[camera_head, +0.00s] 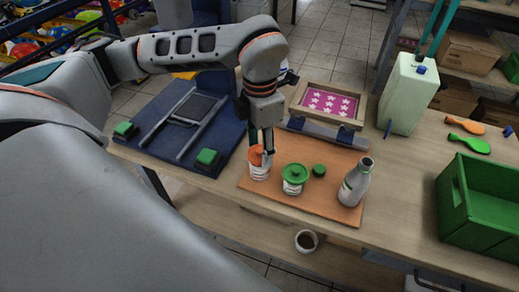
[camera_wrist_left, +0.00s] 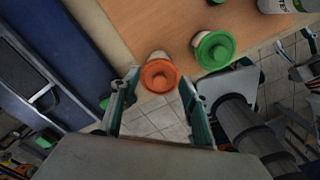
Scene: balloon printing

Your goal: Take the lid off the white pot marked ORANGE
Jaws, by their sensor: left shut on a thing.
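The white pot marked ORANGE (camera_head: 259,173) stands at the left of the brown board, with its orange lid (camera_head: 255,155) at its top. My left gripper (camera_head: 261,150) comes down from above and is shut on the orange lid. In the left wrist view the orange lid (camera_wrist_left: 160,76) lies between the fingertips, and part of the white pot shows behind it. I cannot tell whether the lid is seated or slightly raised. The pot's lettering is too small to read.
A white pot with a green lid (camera_head: 294,175) stands close to the right. A small green cap (camera_head: 319,170) and a grey bottle (camera_head: 355,182) are farther right. A blue press base (camera_head: 190,125) lies left. A green crate (camera_head: 480,205) sits at the right edge.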

